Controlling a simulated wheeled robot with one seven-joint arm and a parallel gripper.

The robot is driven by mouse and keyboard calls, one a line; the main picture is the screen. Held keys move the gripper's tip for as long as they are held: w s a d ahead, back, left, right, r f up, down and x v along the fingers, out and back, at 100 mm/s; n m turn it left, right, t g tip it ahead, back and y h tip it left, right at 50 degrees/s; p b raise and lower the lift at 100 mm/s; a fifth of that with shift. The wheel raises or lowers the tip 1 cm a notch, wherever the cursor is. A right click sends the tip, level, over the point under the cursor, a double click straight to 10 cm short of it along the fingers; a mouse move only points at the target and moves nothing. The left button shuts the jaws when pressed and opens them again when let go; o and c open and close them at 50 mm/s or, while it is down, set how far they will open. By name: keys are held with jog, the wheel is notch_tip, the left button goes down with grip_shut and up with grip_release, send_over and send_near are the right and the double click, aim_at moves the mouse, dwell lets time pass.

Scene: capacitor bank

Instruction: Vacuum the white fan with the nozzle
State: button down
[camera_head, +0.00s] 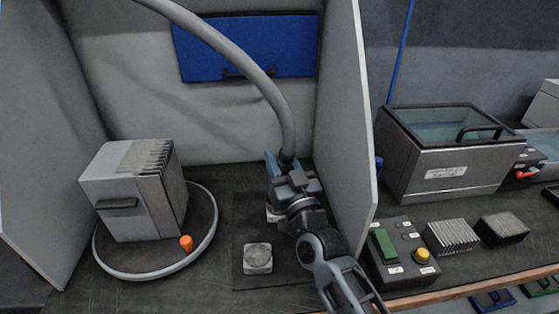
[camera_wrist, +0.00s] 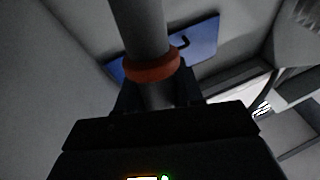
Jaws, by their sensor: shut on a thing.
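My gripper (camera_head: 285,172) is shut on the vacuum nozzle at the end of the grey hose (camera_head: 262,80), in the middle of the head view. In the wrist view the grey hose (camera_wrist: 138,25) with an orange collar (camera_wrist: 152,68) runs up from between my fingers (camera_wrist: 158,100). The nozzle's tip is hidden. A pale square block, seemingly a fan (camera_head: 257,258), lies on a dark mat (camera_head: 243,220), in front of and left of my gripper. Another pale piece (camera_head: 272,214) shows partly behind my gripper; I cannot tell if it is the white fan.
A grey finned box (camera_head: 132,190) stands at left, with a grey ring (camera_head: 150,276) and orange piece (camera_head: 186,243) around its base. A grey partition (camera_head: 345,110) rises close on my gripper's right. Beyond it are a metal tank (camera_head: 440,160) and a button box (camera_head: 400,250).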

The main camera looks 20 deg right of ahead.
aim_at(287, 169)
jog(key=shift+s+d+f+b, duration=0.1)
jog(key=shift+d+b, duration=0.15)
jog(key=shift+b, duration=0.15)
jog(key=shift+s+d+b, duration=0.25)
jog(key=shift+d+b, duration=0.25)
jog(key=shift+b, duration=0.25)
jog(key=shift+s+d+b, duration=0.2)
jog(key=shift+d+b, duration=0.3)
jog(key=shift+b, duration=0.2)
jog(key=shift+s, duration=0.15)
jog(key=shift+s+a+p, duration=0.3)
jog(key=shift+s+p, duration=0.3)
jog(key=shift+s+a+p, duration=0.25)
jog(key=shift+s+p, duration=0.3)
jog(key=shift+s, duration=0.05)
jog(key=shift+w+a+r+p, duration=0.25)
jog(key=shift+a+p, duration=0.2)
jog(key=shift+p, duration=0.45)
jog(key=shift+w+a+p, duration=0.15)
jog(key=shift+a+p, duration=0.15)
jog(key=shift+p, duration=0.3)
jog(key=shift+a, duration=0.1)
jog(key=shift+w+a+f+p, duration=0.2)
jog(key=shift+a+p, duration=0.3)
jog(key=shift+p, duration=0.35)
